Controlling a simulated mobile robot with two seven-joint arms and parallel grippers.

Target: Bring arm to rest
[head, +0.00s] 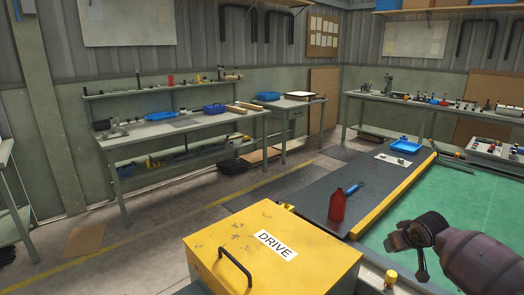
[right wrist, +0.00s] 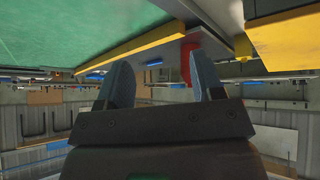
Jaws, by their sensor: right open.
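My right arm (head: 478,262) comes in from the lower right of the head view, above the green surface (head: 470,205). My right gripper (head: 392,242) is at its left end, to the right of the yellow box marked DRIVE (head: 215,250). In the right wrist view my right gripper (right wrist: 167,82) shows two blue-grey fingers spread apart, with nothing between them. That view is upside down. My left gripper is in neither view.
A red bottle (head: 337,206) and a blue-handled tool (head: 354,188) are on the dark bench top (head: 310,196). A yellow rail (head: 395,195) borders the green surface. A blue tray (head: 405,146) lies farther back. Workbenches line the walls. Floor (head: 150,215) is open at left.

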